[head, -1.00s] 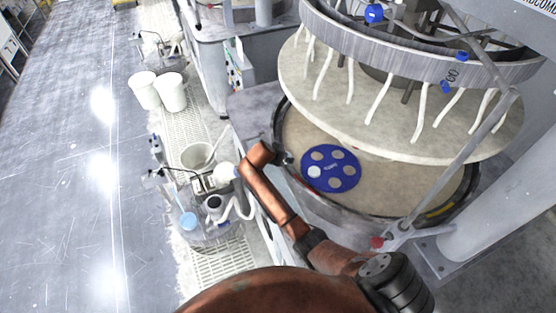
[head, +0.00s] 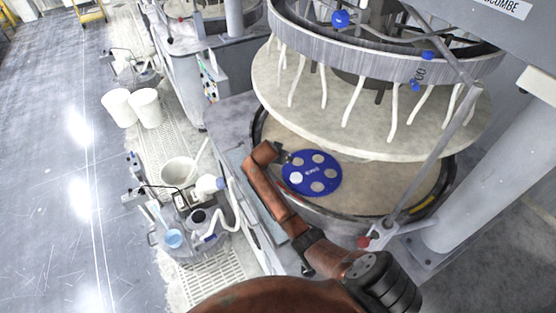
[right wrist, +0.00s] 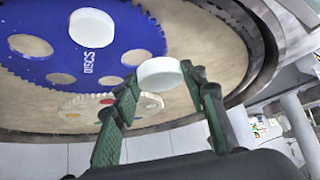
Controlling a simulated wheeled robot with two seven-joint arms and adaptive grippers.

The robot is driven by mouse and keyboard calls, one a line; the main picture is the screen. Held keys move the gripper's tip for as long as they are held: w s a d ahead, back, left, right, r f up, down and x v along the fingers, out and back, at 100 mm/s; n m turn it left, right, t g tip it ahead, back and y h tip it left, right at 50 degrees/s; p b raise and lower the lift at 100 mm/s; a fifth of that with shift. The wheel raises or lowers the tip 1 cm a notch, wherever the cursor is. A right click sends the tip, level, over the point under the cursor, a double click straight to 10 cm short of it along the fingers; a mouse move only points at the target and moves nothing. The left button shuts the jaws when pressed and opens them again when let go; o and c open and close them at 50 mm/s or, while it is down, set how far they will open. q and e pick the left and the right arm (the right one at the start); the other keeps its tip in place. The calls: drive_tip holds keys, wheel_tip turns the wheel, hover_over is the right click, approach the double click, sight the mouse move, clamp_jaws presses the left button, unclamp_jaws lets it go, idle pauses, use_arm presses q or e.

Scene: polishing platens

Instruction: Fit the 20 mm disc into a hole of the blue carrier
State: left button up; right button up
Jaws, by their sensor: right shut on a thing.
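The blue carrier (head: 306,169) lies flat on the tan platen. It is a toothed plate with several round holes and white lettering. One hole holds a white disc (head: 296,178), which also shows in the right wrist view (right wrist: 92,28). My right gripper (head: 286,157) is at the carrier's upper left edge in the head view. In the right wrist view its green fingers (right wrist: 160,84) are shut on another white disc (right wrist: 158,73). That disc overlaps the carrier's toothed rim (right wrist: 145,45) in the picture; its height above it is unclear. My left gripper is in neither view.
A large pale upper plate (head: 375,120) with hanging white hoses overhangs the platen (head: 385,190). A pale round plate with coloured spots (right wrist: 100,104) shows beyond my fingers. A slanted grey bar (head: 425,165) stands at right. White buckets (head: 145,106) stand at left.

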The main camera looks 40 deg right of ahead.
drive_tip(key=d, duration=0.4)
drive_tip(key=shift+s+d, duration=0.1)
drive_tip(key=shift+d+f+b, duration=0.3)
drive_tip(key=shift+d+f, duration=0.15)
drive_tip(key=shift+d, duration=0.15)
drive_tip(key=shift+s+d+f+b, duration=0.1)
drive_tip(key=shift+d+f+b, duration=0.45)
drive_tip(key=shift+f, duration=0.25)
drive_tip(key=shift+d+f+b, duration=0.4)
drive_tip(key=shift+d+f, duration=0.25)
drive_tip(key=shift+f, duration=0.15)
drive_tip(key=shift+f+b, duration=0.6)
drive_tip(key=shift+f, duration=0.65)
drive_tip(key=shift+f, duration=0.3)
drive_tip(key=o, duration=1.2)
drive_tip(key=shift+f, duration=0.1)
drive_tip(key=shift+c, duration=0.2)
drive_tip(key=shift+a, duration=0.15)
drive_tip(key=v, duration=1.2)
